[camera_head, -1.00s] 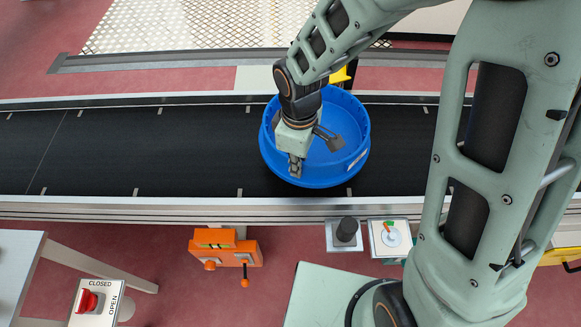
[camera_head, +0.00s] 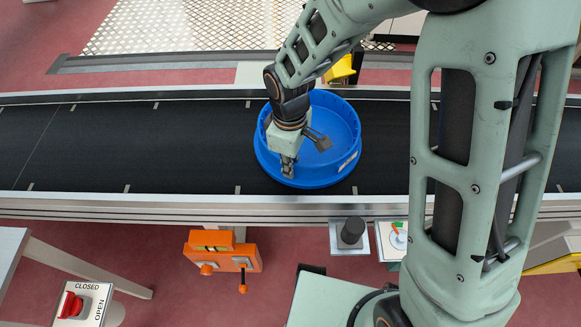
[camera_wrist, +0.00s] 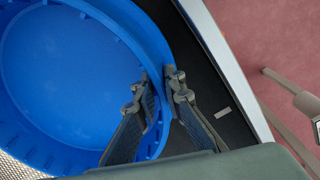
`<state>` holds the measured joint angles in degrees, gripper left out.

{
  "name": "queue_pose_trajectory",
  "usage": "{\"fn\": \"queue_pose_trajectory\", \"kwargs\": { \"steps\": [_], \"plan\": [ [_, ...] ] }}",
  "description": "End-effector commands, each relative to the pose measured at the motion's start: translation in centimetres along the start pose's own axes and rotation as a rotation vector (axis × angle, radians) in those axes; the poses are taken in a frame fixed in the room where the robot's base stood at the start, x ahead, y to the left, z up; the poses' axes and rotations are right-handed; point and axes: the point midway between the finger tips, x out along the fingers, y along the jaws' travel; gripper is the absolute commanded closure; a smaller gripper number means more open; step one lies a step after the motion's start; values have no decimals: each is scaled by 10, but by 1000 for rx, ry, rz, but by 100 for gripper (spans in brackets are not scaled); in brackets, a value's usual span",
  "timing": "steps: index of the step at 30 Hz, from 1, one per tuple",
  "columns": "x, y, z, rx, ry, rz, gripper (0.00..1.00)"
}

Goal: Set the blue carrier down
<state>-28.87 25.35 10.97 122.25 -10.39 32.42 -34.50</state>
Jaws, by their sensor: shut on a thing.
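The blue carrier (camera_head: 335,125) is a round, open, shallow tub. It shows over the black conveyor belt (camera_head: 150,150); I cannot tell whether its base touches the belt. My gripper (camera_head: 288,168) is at the carrier's front left rim and is shut on it. In the wrist view the carrier (camera_wrist: 65,75) fills the left side and looks empty. There my gripper (camera_wrist: 158,95) has one finger inside the wall and one outside. The carrier's far underside is hidden.
A metal rail (camera_head: 200,207) runs along the belt's front edge. In front of it are an orange box (camera_head: 222,250) with levers, a black knob (camera_head: 351,231) and a switch panel with a red handle (camera_head: 72,304). The belt to the left is clear.

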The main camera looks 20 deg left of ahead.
Motion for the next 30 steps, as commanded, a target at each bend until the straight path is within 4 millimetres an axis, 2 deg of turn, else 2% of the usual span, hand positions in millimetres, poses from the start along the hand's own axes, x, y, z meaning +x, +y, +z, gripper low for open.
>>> {"fn": "queue_pose_trajectory", "kwargs": {
  "steps": [9,10,15,25,30],
  "plan": [
    [2,2,-1,0,3,4,100],
    [3,0,0,0,0,0,89],
    [2,0,0,0,0,0,73],
    [-2,0,0,0,0,0,73],
    [-28,1,-1,1,3,3,73]
  ]
}}
